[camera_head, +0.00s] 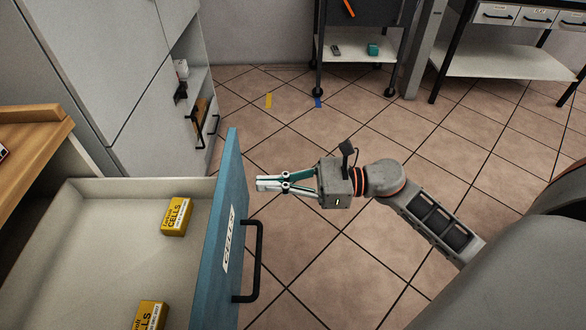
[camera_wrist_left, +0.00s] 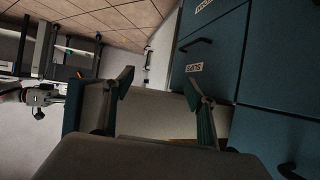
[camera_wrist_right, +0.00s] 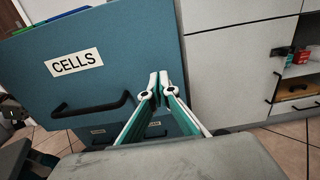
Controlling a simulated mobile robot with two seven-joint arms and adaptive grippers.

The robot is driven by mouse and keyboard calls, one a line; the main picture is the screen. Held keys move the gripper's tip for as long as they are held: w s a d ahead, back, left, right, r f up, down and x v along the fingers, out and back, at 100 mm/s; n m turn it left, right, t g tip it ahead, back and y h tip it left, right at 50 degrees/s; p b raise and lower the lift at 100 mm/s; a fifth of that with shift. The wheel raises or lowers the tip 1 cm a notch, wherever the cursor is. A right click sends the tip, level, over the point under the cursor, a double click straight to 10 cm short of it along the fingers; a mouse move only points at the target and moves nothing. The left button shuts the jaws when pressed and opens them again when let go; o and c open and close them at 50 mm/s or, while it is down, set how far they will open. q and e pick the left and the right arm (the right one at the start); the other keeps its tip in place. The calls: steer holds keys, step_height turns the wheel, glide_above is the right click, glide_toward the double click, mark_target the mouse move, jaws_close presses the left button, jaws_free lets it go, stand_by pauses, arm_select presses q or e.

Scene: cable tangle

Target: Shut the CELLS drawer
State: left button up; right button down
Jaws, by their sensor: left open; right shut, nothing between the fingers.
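The CELLS drawer stands pulled out, its blue front (camera_head: 228,215) with a CELLS label and dark bar handle (camera_head: 256,260) facing right in the head view. Two yellow boxes (camera_head: 175,217) marked CELLS lie inside it. My right gripper (camera_head: 262,185) is shut and empty, just outside the front near its far end. In the right wrist view its fingertips (camera_wrist_right: 159,78) show beside the blue front (camera_wrist_right: 100,60), right of the handle (camera_wrist_right: 92,108); I cannot tell whether they touch. My left gripper (camera_wrist_left: 158,90) is open in its wrist view, with a pale surface between its fingers; it is not in the head view.
A wooden worktop (camera_head: 30,150) is at the left. Grey cabinets (camera_head: 110,60) with an open shelf stand behind the drawer. A trolley (camera_head: 355,50) and a workbench (camera_head: 500,60) stand at the back. The tiled floor (camera_head: 320,260) right of the drawer is clear.

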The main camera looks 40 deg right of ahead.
arm_select(q)
steer(key=shift+s+a+f, duration=0.1)
arm_select(e)
steer(key=shift+x, duration=1.2)
